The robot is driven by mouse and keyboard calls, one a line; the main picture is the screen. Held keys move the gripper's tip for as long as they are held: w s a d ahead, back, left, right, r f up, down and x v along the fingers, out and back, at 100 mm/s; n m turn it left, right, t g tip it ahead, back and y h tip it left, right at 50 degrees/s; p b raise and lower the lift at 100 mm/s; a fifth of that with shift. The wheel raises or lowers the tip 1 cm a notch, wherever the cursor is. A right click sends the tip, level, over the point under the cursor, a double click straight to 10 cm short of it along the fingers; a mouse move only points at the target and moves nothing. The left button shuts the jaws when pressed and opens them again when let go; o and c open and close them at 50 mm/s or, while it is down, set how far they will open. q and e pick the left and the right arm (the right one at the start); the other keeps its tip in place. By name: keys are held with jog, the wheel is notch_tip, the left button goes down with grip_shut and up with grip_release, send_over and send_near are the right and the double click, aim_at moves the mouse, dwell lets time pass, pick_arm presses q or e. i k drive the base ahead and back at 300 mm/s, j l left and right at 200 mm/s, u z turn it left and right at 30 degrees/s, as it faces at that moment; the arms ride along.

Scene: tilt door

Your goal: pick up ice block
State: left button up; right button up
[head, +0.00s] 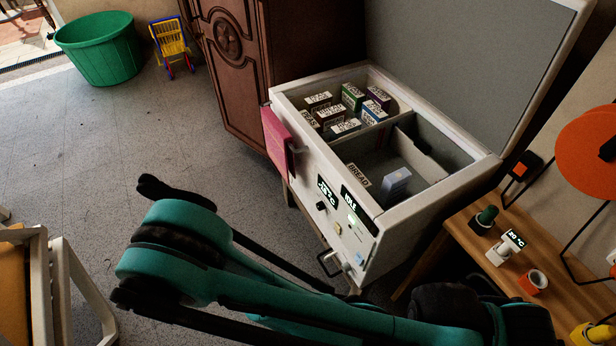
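An open white chest freezer (335,215) stands right of the middle with its lid tilted up. A pale, bluish-white block (395,182), which looks like the ice block, sits low in the front right compartment near the BREAD label (358,176). It is small in view, and I cannot tell whether anything lies under it. My teal and black arm crosses the bottom of the view, in front of the freezer's lower part. No fingertips of either gripper can be made out, and no gripper is seen at the block.
Several labelled boxes (352,97) stand in the freezer's back left compartment. A pink panel (277,142) is on its left side. A wooden table (465,235) with small items stands right. A dark wooden cabinet (235,70) is behind.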

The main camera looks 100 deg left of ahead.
aim_at(394, 186)
jog(key=u, duration=2.45)
jog(key=i+j, duration=0.15)
jog(key=i+j+z, duration=0.3)
jog(key=j+z, duration=0.3)
jog(key=i+j+z, duration=0.25)
jog(key=j, duration=0.2)
jog(key=j+z, duration=0.3)
jog(key=k+j, duration=0.05)
